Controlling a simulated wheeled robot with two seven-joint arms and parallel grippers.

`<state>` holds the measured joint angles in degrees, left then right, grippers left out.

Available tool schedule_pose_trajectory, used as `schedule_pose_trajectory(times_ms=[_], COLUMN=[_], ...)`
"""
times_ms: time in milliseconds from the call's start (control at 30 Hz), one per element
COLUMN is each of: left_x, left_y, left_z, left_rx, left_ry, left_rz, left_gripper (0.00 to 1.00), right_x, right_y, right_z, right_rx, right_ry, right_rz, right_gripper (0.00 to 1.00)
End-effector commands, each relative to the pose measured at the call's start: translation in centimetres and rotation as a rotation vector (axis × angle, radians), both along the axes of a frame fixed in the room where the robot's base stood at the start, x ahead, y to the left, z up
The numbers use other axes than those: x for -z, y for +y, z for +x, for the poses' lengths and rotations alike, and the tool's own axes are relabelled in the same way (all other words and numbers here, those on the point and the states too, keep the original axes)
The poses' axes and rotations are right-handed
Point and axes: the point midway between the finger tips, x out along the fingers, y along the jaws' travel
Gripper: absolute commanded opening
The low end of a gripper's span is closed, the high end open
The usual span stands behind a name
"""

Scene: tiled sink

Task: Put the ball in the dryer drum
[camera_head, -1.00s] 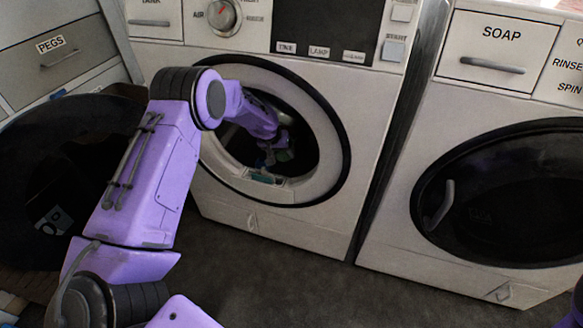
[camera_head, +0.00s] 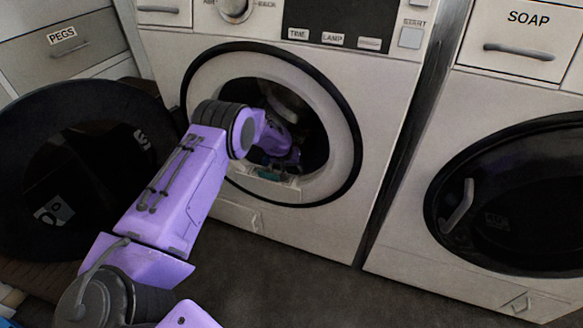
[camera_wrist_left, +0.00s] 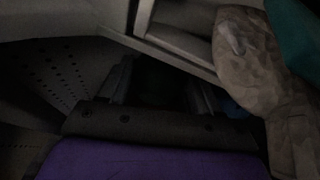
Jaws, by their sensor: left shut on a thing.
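The dryer drum (camera_head: 309,128) is the dark round hollow inside the open front-loading machine at the centre of the head view. My left arm reaches in through its round opening. My left gripper (camera_head: 286,160) is inside, low in the drum, small and partly in shadow. In the left wrist view the fingers (camera_wrist_left: 158,90) stand on either side of a very dark, faintly green thing, seemingly the ball (camera_wrist_left: 155,88), and are shut on it. Its outline is hard to make out. My right gripper is not in view.
The machine's round door (camera_head: 70,215) hangs open at the left. A crumpled beige cloth (camera_wrist_left: 255,65) and a teal item (camera_wrist_left: 298,30) lie close to the gripper in the drum. A second machine with a shut dark door (camera_head: 520,200) stands at the right.

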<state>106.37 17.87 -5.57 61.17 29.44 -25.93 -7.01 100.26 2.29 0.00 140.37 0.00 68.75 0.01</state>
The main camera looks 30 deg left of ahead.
Motion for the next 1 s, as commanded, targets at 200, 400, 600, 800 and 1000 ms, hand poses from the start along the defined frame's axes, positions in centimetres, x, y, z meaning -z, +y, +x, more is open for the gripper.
schedule_pose_trajectory(times_ms=[200,400,600,800,1000], left_x=[0.3,0.3,-2.1,-6.9,-10.2], left_y=[0.0,0.0,0.1,0.0,0.1], left_z=[0.0,0.0,-0.6,-2.8,-4.6], left_rx=[0.000,0.000,-0.001,-0.001,0.000], left_ry=[0.001,0.001,-0.001,0.000,0.000], left_rz=[0.000,0.000,-0.001,-0.002,0.000], left_gripper=[0.89,0.89,0.89,0.89,0.89], right_x=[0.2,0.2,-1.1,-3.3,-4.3], right_y=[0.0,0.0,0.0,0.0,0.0], right_z=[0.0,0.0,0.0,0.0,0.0], right_rx=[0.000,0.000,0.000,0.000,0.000], right_ry=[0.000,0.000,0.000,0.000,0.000], right_rz=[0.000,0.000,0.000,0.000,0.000], right_gripper=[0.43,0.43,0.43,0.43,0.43])
